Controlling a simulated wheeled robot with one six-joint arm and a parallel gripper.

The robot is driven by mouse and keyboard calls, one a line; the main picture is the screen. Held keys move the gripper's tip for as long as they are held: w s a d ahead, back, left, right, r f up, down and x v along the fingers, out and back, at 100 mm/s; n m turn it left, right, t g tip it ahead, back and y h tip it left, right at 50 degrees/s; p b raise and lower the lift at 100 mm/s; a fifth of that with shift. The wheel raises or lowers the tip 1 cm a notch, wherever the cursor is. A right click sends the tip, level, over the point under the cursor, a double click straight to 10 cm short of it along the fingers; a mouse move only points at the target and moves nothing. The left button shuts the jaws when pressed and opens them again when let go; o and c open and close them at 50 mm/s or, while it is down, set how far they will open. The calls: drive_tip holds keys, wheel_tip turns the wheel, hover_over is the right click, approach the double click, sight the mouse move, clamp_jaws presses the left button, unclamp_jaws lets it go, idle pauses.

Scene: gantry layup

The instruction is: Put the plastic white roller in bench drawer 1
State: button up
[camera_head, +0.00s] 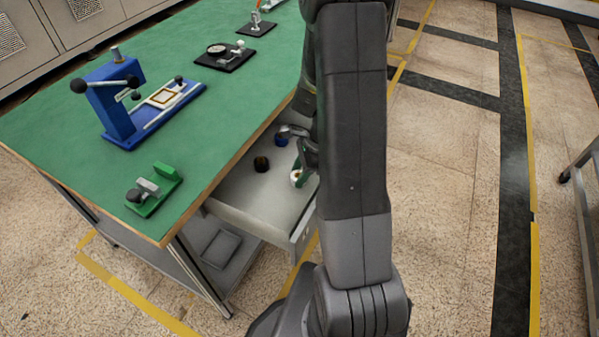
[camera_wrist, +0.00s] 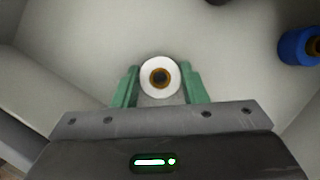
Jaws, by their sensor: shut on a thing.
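The white roller (camera_wrist: 147,79) has a brown ring around a dark centre. It sits between the green fingers of my gripper (camera_wrist: 160,88) in the wrist view, and the fingers are shut on it. In the head view the white roller (camera_head: 295,177) shows small at the fingertips, inside the open grey drawer (camera_head: 250,196) under the green bench top. I cannot tell whether the roller touches the drawer floor. My arm hides the right part of the drawer.
The drawer also holds a blue roller (camera_wrist: 298,46) and a dark brown item (camera_head: 261,164). The green bench (camera_head: 60,135) carries a blue press (camera_head: 112,103), a small green fixture (camera_head: 152,190) and a black dial device (camera_head: 222,54). Open floor lies to the right.

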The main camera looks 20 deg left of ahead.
drive_tip(key=shift+f, duration=0.15)
drive_tip(key=o, duration=1)
drive_tip(key=p+v, duration=0.2)
drive_tip(key=v, duration=1)
